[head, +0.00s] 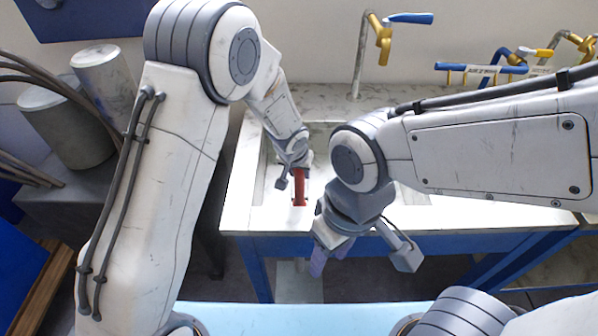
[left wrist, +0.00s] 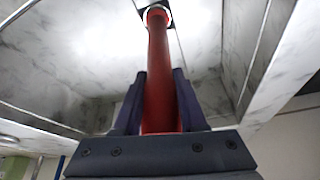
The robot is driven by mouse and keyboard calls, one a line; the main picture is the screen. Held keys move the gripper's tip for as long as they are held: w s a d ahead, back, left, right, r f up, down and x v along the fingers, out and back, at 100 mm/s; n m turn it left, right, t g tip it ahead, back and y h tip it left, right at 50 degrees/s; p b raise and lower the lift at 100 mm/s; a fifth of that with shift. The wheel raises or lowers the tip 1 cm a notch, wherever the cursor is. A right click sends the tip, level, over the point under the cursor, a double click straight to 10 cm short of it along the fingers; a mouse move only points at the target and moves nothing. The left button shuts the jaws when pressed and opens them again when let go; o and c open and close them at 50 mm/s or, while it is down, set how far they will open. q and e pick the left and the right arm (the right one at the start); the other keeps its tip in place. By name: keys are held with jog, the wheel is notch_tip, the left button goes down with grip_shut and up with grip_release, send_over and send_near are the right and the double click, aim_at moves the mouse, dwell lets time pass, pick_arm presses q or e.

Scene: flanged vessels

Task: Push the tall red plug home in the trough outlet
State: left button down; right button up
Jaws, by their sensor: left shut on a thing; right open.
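The tall red plug (head: 300,190) shows upright in the head view at the left part of the pale trough (head: 245,190). My left gripper (head: 296,172) is shut on it. In the left wrist view, the plug (left wrist: 160,75) stands between the two dark fingers (left wrist: 158,105) of this gripper. Its far end is at a bright ring in a dark square, the outlet (left wrist: 168,14). I cannot tell how deep it sits there. My right gripper (head: 362,262) is open and empty in front of the trough. My right arm hides part of the trough.
Blue-handled taps (head: 410,18) stand behind the trough, and more taps (head: 540,53) are at the right. Grey cylindrical vessels (head: 65,130) and dark hoses are at the left. The trough rests on a blue frame (head: 255,268).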

pick_arm(q)
jog(key=shift+c, duration=2)
grip_release()
jog(key=p+v, duration=0.1)
jog(key=v, duration=0.9)
jog(key=shift+r+p, duration=0.25)
jog(key=shift+p, duration=0.05)
